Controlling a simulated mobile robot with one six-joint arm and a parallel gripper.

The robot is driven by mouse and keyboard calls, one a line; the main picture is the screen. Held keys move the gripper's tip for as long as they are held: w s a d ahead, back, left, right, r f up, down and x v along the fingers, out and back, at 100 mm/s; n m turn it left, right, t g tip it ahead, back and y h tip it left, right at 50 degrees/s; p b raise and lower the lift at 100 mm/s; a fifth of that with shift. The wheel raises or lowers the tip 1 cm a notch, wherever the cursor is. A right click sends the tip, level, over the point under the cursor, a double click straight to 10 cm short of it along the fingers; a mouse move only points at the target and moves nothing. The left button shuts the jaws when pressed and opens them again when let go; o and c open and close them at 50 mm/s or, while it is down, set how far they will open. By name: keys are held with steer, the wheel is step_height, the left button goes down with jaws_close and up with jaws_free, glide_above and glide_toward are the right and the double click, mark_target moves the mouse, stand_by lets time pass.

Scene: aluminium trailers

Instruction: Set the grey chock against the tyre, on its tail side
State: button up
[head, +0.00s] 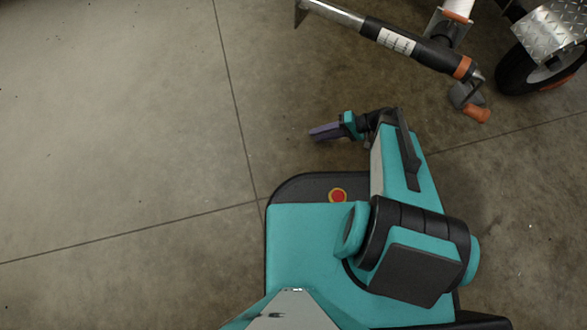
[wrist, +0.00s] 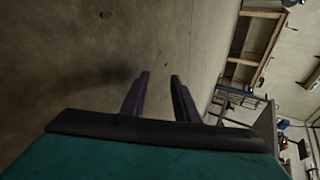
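The black tyre (head: 508,74) is at the upper right of the head view, partly under a silver tread-plate mudguard (head: 550,38) and cut off by the picture's edge. I cannot make out the grey chock in either view. My gripper (head: 312,134) is above bare floor, well to the left of the tyre and pointing left. In the wrist view its two dark fingers (wrist: 160,76) are apart, with only floor visible between them. It is open and empty.
A jack-like silver and black tube (head: 415,45) with an orange-tipped handle (head: 477,114) lies between my gripper and the tyre in the head view. Concrete floor (head: 110,110) is clear to the left. The wrist view shows wooden shelving (wrist: 252,45) far off at the right.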

steer(key=s+a+g, duration=0.1)
steer(key=s+a, duration=0.2)
steer(key=s+a+g+h, duration=0.1)
steer(key=s+a+g, duration=0.1)
steer(key=s+a, duration=0.1)
steer(key=shift+s+a+m, duration=0.15)
steer(key=shift+s+m, duration=0.25)
steer(key=shift+s, duration=0.3)
steer(key=s+a, duration=0.1)
steer(key=s, duration=0.1)
steer(key=s+a+g+h, duration=0.1)
steer(key=s, duration=0.2)
steer(key=s+a+m+g+h, duration=0.1)
steer(key=s, duration=0.1)
steer(key=shift+s+a, duration=0.4)
steer(key=shift+s+a+g+h, duration=0.15)
steer(key=shift+s+g+h, duration=0.15)
steer(key=shift+s, duration=0.3)
steer(key=shift+w, duration=0.1)
